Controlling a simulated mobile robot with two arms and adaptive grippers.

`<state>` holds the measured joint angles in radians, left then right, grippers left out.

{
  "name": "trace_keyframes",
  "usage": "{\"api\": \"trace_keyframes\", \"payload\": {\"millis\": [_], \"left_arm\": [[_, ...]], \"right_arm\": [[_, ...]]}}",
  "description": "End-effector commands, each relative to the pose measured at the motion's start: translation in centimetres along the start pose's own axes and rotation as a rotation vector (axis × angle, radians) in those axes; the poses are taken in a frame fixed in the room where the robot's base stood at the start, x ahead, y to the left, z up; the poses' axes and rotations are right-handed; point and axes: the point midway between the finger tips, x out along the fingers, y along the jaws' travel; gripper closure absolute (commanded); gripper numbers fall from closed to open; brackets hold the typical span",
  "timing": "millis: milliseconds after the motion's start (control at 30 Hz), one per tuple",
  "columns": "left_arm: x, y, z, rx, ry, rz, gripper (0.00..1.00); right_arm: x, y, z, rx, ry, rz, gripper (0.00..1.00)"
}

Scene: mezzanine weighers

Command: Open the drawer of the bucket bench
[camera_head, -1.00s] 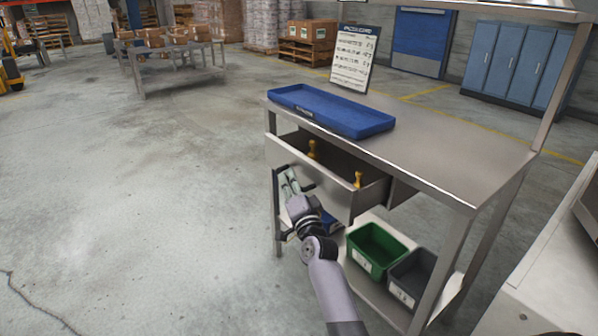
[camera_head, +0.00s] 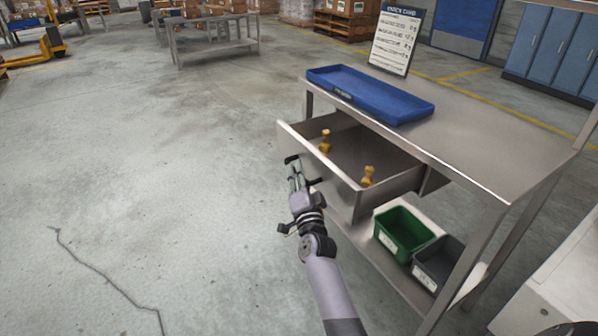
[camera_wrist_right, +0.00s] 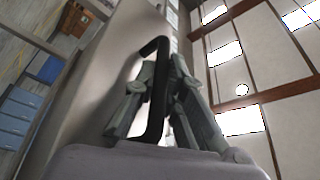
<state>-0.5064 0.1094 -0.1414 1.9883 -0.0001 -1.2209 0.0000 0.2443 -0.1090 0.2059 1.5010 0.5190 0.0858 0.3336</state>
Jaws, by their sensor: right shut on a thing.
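The steel bucket bench (camera_head: 490,150) stands right of centre in the head view. Its drawer (camera_head: 330,170) is pulled well out to the front left, with two yellow knob-like items (camera_head: 325,142) (camera_head: 367,177) inside. My right gripper (camera_head: 296,172) is at the drawer's front face, shut on the black handle (camera_head: 292,159). In the right wrist view the black bar handle (camera_wrist_right: 158,95) passes between the fingers (camera_wrist_right: 155,100), with the drawer's front panel (camera_wrist_right: 95,80) beside it. The fingertips are partly hidden in the head view. My left gripper is not in view.
A blue tray (camera_head: 370,95) and a sign board (camera_head: 396,40) are on the bench top. A green bin (camera_head: 403,232) and a grey bin (camera_head: 438,262) sit on the lower shelf. The concrete floor (camera_head: 150,180) left of the drawer is clear.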

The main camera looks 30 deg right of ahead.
Motion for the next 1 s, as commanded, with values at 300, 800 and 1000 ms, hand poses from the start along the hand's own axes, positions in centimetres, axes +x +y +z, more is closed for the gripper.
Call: {"api": "trace_keyframes", "payload": {"millis": [300,800,1000], "left_arm": [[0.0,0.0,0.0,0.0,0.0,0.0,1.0],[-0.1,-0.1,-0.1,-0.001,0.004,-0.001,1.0],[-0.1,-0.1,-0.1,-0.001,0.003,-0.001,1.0]], "right_arm": [[-0.1,0.2,0.1,0.0,-0.003,0.003,0.82],[-0.1,0.1,0.0,0.0,-0.001,0.001,0.69],[-2.2,0.1,0.1,0.0,-0.002,0.002,0.69]]}}
